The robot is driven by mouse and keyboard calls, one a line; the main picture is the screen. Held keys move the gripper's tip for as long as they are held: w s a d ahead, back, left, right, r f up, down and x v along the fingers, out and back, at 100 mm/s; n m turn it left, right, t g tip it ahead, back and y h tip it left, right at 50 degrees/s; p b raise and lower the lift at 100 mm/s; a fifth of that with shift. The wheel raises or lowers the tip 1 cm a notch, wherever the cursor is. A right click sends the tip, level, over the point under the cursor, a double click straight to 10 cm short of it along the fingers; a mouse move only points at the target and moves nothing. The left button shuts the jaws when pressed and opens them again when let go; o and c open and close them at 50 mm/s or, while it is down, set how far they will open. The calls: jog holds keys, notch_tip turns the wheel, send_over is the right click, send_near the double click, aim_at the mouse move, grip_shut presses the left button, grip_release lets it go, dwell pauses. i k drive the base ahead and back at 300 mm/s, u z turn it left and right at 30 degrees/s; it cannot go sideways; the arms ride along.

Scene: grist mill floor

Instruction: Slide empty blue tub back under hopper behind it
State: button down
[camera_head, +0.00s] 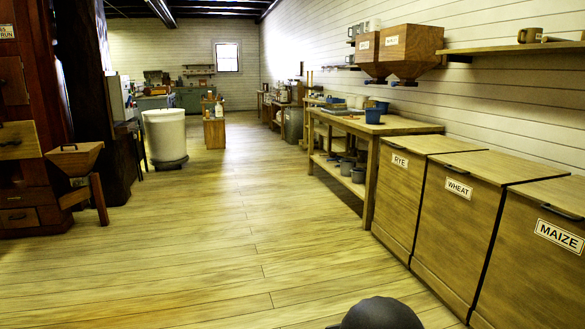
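A blue tub (373,116) stands upright on the wooden workbench (408,127), near its right part. More blue shows just behind it, perhaps a second tub (383,106). Whether the front tub is empty cannot be seen from here. Two wooden hoppers, a left one (367,57) and a larger-looking right one (408,50), are on the wall above the bench, each with a small label. The tub stands below and in front of them. My gripper is not in view; a dark rounded shape, unclear, pokes in at the bottom edge.
Rye (398,192), wheat (455,225) and maize (535,265) bins line the right wall, before the bench. Grey pots (347,166) sit on its lower shelf. A white barrel (166,135) stands at left. The middle floor (215,225) is clear.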

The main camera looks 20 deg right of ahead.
aim_at(373, 115)
jog(key=z, duration=0.2)
jog(key=i, duration=1.45)
jog(key=z, duration=0.6)
jog(key=i, duration=2)
jog(key=z, duration=0.35)
jog(key=i, duration=1.5)
jog(key=z, duration=0.05)
